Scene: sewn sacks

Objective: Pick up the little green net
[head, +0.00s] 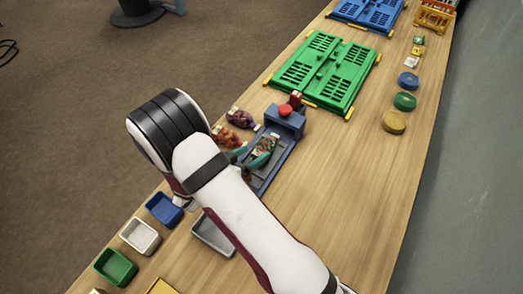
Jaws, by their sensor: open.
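A small green net (264,146) with mixed reddish and pale contents lies on the dark tray of a blue device, right of my white arm. My gripper (254,151) is largely hidden under my arm. Two dark teal parts that look like its fingers show on either side of the net, apart from each other. Whether they touch the net cannot be told. An orange-red net (226,137) and a dark purple net (240,118) lie just left of the device.
The blue device (281,127) has a red knob on top. Green (325,72) and blue (367,13) folded crates lie farther back. Blue (164,209), white (140,235) and green (115,266) bins line the near left edge. Round discs (394,122) lie right; the wooden table's right middle is clear.

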